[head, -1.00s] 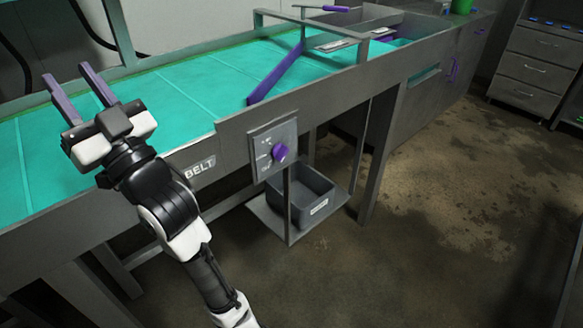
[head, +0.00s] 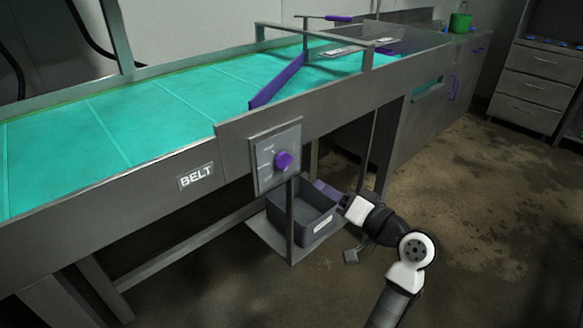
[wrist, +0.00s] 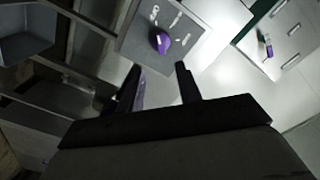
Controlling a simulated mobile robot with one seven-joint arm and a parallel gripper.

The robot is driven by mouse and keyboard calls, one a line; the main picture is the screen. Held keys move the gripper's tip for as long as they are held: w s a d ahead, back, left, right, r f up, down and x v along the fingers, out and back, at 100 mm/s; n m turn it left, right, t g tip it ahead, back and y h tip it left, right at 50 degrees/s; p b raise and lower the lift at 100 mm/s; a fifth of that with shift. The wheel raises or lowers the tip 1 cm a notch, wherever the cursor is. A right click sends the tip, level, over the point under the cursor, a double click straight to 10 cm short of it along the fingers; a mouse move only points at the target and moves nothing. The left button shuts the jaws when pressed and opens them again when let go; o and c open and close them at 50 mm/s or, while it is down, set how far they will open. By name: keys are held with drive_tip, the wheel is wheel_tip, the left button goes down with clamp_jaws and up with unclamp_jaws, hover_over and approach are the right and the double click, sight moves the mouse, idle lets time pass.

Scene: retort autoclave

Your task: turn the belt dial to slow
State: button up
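The belt dial (head: 284,161) is a purple knob on a grey square panel (head: 262,181) on the front of the belt frame. In the wrist view the dial (wrist: 162,43) lies beyond my fingertips, with pale marks on the panel (wrist: 200,18) beside it. Which mark the knob points to is too small to tell. My gripper (head: 326,189) is below and right of the dial in the head view, its purple fingers pointing left toward the panel. In the wrist view my gripper (wrist: 160,78) shows its two fingers apart with nothing between them, clear of the dial.
A dark grey bin (head: 318,228) sits on a low shelf below the panel, close to my gripper. A BELT label (head: 196,177) is left of the panel. The teal belt (head: 150,110) runs above, with a purple diverter bar (head: 277,82) across it. Open floor lies to the right.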

sight(288, 165)
drive_tip(key=p+x, duration=0.2)
drive_tip(key=x, duration=0.9)
drive_tip(key=shift+w+a, duration=0.25)
drive_tip(key=shift+a, duration=0.05)
drive_tip(key=shift+c, duration=0.2)
clamp_jaws()
